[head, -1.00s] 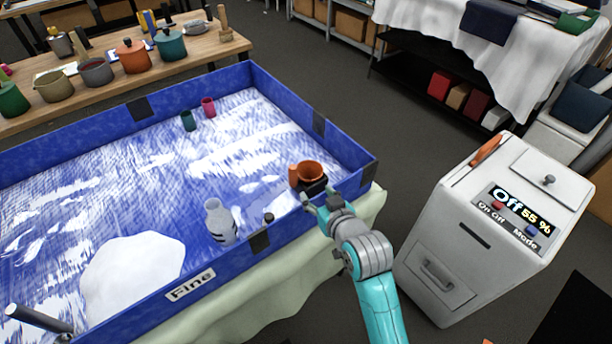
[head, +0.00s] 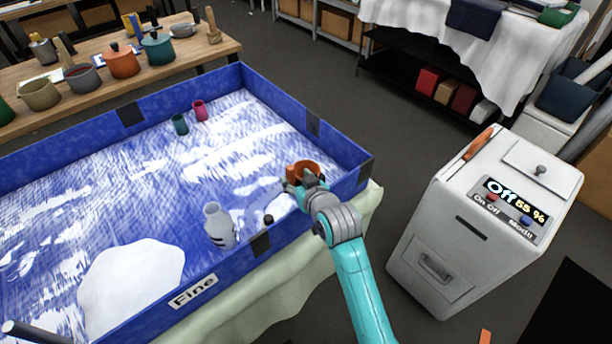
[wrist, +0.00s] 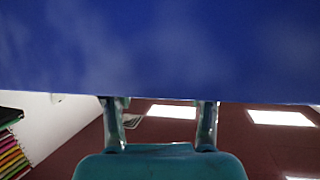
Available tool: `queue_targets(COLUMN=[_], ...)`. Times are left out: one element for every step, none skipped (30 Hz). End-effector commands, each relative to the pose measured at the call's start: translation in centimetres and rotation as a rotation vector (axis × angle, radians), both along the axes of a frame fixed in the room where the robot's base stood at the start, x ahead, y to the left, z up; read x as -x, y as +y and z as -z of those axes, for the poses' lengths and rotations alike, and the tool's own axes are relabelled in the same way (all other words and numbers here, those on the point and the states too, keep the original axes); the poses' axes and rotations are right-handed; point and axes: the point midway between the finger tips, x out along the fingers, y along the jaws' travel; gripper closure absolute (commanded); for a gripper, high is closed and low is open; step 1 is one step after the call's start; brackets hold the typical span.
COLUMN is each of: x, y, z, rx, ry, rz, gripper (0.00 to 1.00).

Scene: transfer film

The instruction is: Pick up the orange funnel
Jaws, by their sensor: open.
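The orange funnel (head: 303,166) is in the right corner of the blue-walled tray (head: 190,292) in the head view. It looks like a round open cup, and my gripper hides its near side. My gripper (head: 297,183) is over the tray, in front of the funnel, with its fingers apart. I cannot tell whether it touches the funnel. In the wrist view the two fingers (wrist: 160,104) stand apart with nothing seen between them. A blue surface fills the top of that view, and the funnel does not show there.
A pale bottle (head: 219,226) and a small dark knob-like object (head: 268,219) stand near the tray's front wall. Green (head: 180,124) and pink (head: 200,110) cups are farther back. A white machine (head: 470,230) stands to the right. The tray's middle is mostly clear.

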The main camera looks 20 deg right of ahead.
Motion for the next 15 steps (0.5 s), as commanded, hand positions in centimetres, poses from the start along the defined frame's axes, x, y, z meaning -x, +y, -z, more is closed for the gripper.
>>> queue_targets(x=[-0.8,-1.3,-1.8,-2.2,-2.6,-3.0,-3.3,-3.5,-3.7,-3.8,-3.8,-3.9,-3.9,-3.9,-3.9], y=[-0.1,-0.1,-0.1,-0.1,-0.1,-0.1,0.0,0.0,0.0,0.0,0.0,0.0,0.0,0.0,0.0], z=[0.2,0.3,0.4,0.6,0.7,0.9,1.0,1.1,1.2,1.3,1.3,1.3,1.4,1.3,1.3], rx=[0.000,0.000,0.000,0.000,0.000,0.000,0.000,0.000,0.000,0.000,0.000,0.000,0.000,0.000,0.000], ry=[0.001,0.000,0.000,0.000,0.000,0.000,0.000,0.000,0.001,0.001,0.001,0.000,0.000,0.000,0.000], rz=[0.000,0.000,0.000,0.000,0.000,0.000,0.000,0.000,0.000,0.000,0.000,0.000,0.000,0.000,0.000], gripper=[0.43,0.43,0.43,0.43,0.43,0.43,0.43,0.43,0.43,0.43,0.43,0.43,0.43,0.43,0.43])
